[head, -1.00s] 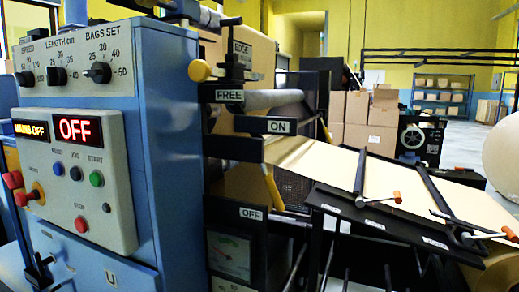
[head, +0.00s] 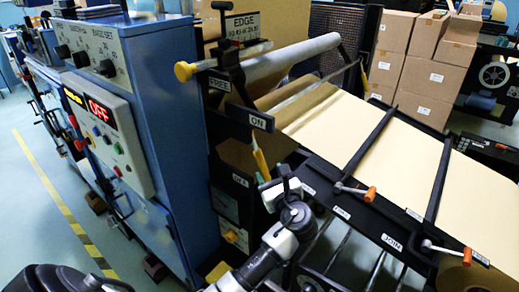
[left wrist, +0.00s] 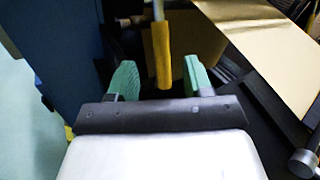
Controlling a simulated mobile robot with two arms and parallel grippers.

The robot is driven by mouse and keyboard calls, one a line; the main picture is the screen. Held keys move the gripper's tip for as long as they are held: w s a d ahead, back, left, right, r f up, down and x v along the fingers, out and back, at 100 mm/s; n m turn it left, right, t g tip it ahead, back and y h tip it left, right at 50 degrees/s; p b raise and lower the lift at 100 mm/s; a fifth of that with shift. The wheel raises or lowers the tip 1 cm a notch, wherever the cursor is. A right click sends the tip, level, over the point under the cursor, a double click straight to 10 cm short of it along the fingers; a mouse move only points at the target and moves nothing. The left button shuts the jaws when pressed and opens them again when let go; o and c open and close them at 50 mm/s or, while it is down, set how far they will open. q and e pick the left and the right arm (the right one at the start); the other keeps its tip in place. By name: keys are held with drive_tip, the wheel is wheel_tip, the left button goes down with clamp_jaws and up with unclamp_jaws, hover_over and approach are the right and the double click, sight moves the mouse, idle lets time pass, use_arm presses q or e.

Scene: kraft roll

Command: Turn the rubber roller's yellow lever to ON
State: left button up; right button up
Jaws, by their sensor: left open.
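The yellow lever (head: 259,161) hangs down below the ON plate (head: 258,121), with its grip beside the OFF plate (head: 240,180). My left gripper (head: 270,186) is at the lever's lower end and hides part of it. In the left wrist view, the lever's yellow grip (left wrist: 162,55) stands between the two teal fingers of the left gripper (left wrist: 159,78). The fingers are open, with a visible gap on each side of the grip. My right gripper is not in view.
A blue cabinet (head: 175,130) with a lit OFF display stands left of the lever. A yellow knob (head: 185,71) sits by the FREE plate (head: 219,85). Kraft paper (head: 345,125) runs right over dark bars with orange-ended handles. Cardboard boxes (head: 425,60) stand behind.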

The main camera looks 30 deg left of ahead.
sight(261, 159)
use_arm(q)
drive_tip(key=p+x, duration=0.1)
drive_tip(key=x, duration=0.8)
drive_tip(key=shift+w+a+p, duration=0.1)
drive_tip(key=shift+p, duration=0.2)
drive_tip(key=shift+c, duration=0.3)
clamp_jaws()
